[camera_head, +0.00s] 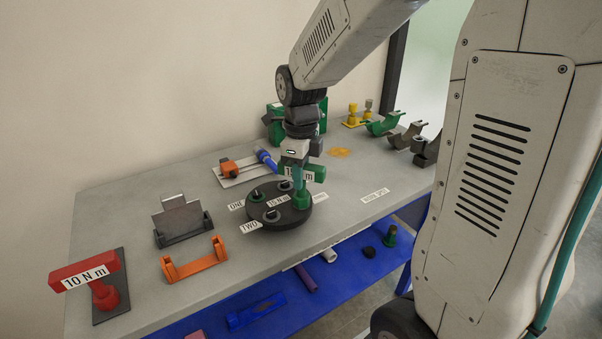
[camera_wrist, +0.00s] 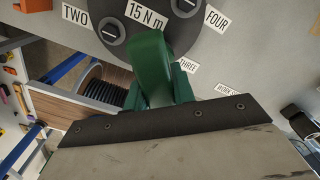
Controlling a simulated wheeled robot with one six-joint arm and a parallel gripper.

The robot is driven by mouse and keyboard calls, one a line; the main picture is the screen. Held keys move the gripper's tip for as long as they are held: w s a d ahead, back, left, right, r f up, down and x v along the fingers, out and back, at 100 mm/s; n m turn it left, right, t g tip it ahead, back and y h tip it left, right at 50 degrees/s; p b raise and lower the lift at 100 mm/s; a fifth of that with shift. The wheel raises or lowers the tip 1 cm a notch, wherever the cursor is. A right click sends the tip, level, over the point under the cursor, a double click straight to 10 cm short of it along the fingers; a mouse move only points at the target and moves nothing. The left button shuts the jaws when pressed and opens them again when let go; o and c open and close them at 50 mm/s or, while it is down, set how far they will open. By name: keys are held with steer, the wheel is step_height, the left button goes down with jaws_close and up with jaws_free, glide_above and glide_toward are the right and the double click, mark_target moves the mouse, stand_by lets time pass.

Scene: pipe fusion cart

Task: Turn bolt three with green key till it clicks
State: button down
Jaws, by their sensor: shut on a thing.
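The green key (camera_head: 301,198) stands upright at the right side of a round black plate (camera_head: 290,218), its socket end down at the THREE position. Its labelled handle is partly covered by my gripper (camera_head: 295,158), which is shut on it from above. In the wrist view the green key (camera_wrist: 152,65) hides bolt three and part of the plate, so how the socket sits on the bolt cannot be seen. The THREE label (camera_wrist: 188,65) shows beside it. Bolts one (camera_head: 256,194), two (camera_head: 271,215) and four (camera_head: 285,185) are uncovered. The plate carries a 15 N m label.
A red 10 N m key (camera_head: 85,273) stands at the front left. An orange bracket (camera_head: 194,261) and a grey holder (camera_head: 181,221) lie left of the plate. Clamps (camera_head: 383,124) stand at the back right. A blue shelf (camera_head: 340,275) lies below.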

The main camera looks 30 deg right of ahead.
steer(key=m, duration=0.2)
steer(key=shift+m, duration=0.4)
steer(key=m, duration=0.2)
steer(key=shift+m, duration=0.3)
steer(key=shift+n, duration=0.6)
steer(key=shift+r, duration=2)
steer(key=shift+r, duration=1)
